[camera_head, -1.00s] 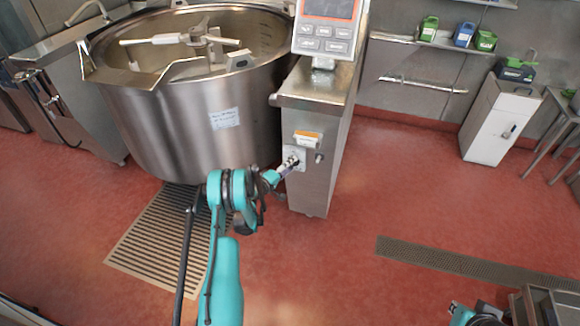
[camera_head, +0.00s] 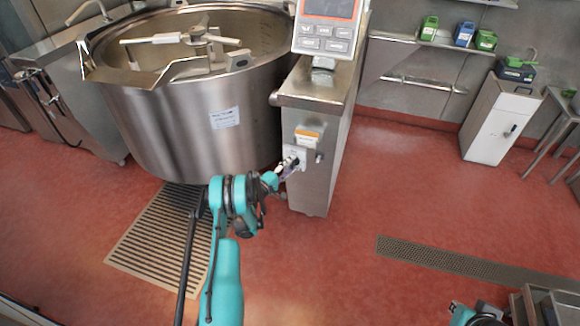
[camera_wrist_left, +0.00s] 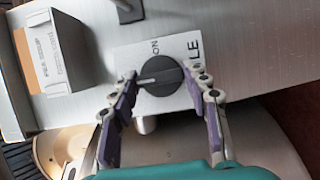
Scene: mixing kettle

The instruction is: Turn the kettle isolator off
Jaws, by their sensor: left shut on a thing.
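The isolator is a round black knob (camera_wrist_left: 160,76) with a pale pointer line, on a white plate (camera_wrist_left: 188,45) marked "ON". In the left wrist view the line points left, while "ON" is above the knob. My left gripper (camera_wrist_left: 159,73) has a finger on each side of the knob and is shut on it. In the head view my left gripper (camera_head: 287,168) is at the plate on the kettle's steel control pillar (camera_head: 312,190) and hides the knob. Part of my right arm shows at the bottom right; its fingers cannot be made out.
The large steel kettle (camera_head: 180,125) stands left of the pillar. An orange-topped box (camera_head: 307,137) is just above the plate and also shows in the wrist view (camera_wrist_left: 50,50). A small dark fitting (camera_head: 319,157) sticks out beside the plate. Red floor is open to the right.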

